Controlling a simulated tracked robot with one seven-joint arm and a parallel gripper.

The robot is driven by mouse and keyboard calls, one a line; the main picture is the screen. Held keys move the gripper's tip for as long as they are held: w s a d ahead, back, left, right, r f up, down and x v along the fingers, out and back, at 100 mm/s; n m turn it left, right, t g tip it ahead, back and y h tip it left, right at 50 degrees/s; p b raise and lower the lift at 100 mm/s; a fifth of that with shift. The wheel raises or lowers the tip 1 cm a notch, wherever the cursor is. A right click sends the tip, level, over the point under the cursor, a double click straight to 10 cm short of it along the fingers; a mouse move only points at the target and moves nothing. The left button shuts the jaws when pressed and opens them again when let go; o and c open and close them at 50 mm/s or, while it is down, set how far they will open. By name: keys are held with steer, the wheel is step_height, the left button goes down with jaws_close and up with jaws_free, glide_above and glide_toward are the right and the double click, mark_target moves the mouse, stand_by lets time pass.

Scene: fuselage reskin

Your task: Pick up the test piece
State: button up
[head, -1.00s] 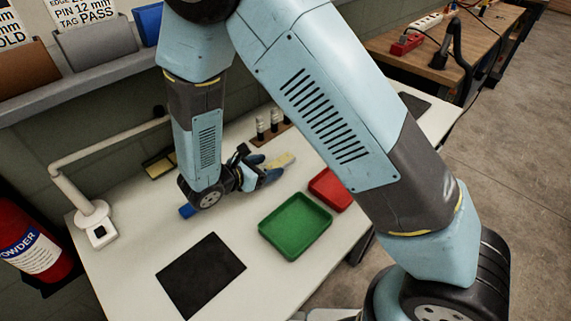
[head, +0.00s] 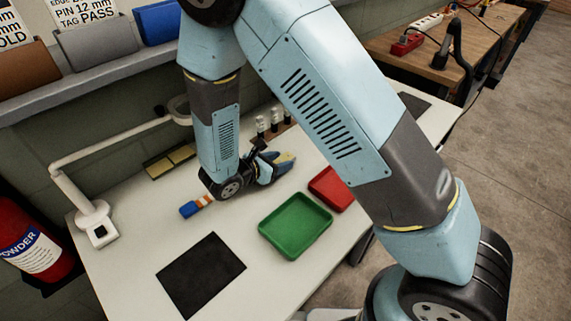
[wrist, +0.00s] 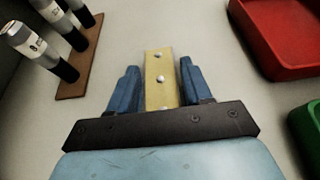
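The test piece, a yellow-tan strip with several rivet heads (wrist: 159,60), lies on the white table. In the wrist view it runs between my gripper's two blue fingers (wrist: 158,74). The fingers stand apart on either side of the strip, with a narrow gap visible at each side. The strip's near end is hidden behind the dark gripper body. In the head view my gripper (head: 283,163) is low over the table, and only a small tip of the strip (head: 287,156) shows between the fingers.
A green tray (head: 296,246) and a red tray (head: 330,187) lie to the right. A brown rack with labelled cylinders (wrist: 83,60) stands left of the gripper. A blue-and-orange object (head: 191,210), a black mat (head: 200,274) and a lamp (head: 95,215) are also on the table.

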steer(key=c, duration=0.7)
steer(key=shift+r, duration=0.1)
